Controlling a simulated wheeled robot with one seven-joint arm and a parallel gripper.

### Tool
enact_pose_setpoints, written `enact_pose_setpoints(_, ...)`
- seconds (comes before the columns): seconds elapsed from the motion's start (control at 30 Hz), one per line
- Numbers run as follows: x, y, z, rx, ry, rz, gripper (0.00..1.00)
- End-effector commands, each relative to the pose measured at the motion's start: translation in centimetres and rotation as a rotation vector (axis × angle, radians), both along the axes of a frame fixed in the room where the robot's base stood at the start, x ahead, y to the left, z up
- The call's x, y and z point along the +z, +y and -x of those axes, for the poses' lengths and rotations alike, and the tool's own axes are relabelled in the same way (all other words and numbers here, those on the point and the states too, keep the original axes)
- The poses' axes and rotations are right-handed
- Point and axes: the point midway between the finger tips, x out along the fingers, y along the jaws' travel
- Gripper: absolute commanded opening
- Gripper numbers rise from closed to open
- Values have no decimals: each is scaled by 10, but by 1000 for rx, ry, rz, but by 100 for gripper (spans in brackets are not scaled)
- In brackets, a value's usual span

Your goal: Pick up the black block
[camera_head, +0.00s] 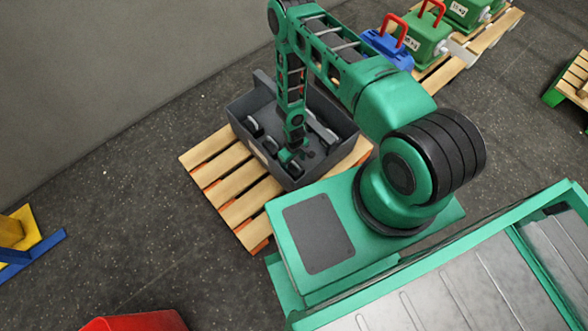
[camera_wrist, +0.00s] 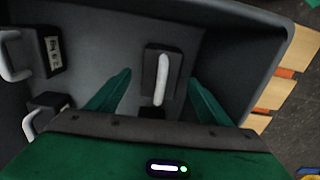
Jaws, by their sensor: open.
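A black block (camera_wrist: 151,68) with a white handle stands in a dark grey bin, centred in the wrist view. My gripper (camera_wrist: 160,78) is open, with one green finger on each side of this block's handle. I cannot tell whether the fingers touch it. Two more black blocks with white handles stand at the left in the wrist view, an upper one (camera_wrist: 52,48) with a white label and a lower one (camera_wrist: 48,102). In the head view my gripper (camera_head: 294,154) reaches down into the bin and partly hides the blocks there.
The grey bin (camera_head: 338,118) has raised walls close around my gripper and sits on a wooden pallet (camera_head: 236,190). Green and blue weights with red handles (camera_head: 428,42) stand on another pallet at the back right.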

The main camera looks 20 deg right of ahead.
Motion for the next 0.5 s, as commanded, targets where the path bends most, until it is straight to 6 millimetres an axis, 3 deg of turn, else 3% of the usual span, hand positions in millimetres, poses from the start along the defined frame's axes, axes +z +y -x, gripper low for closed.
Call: enact_pose_setpoints(0.5, -51, 1, -1, 0, 0, 0, 73)
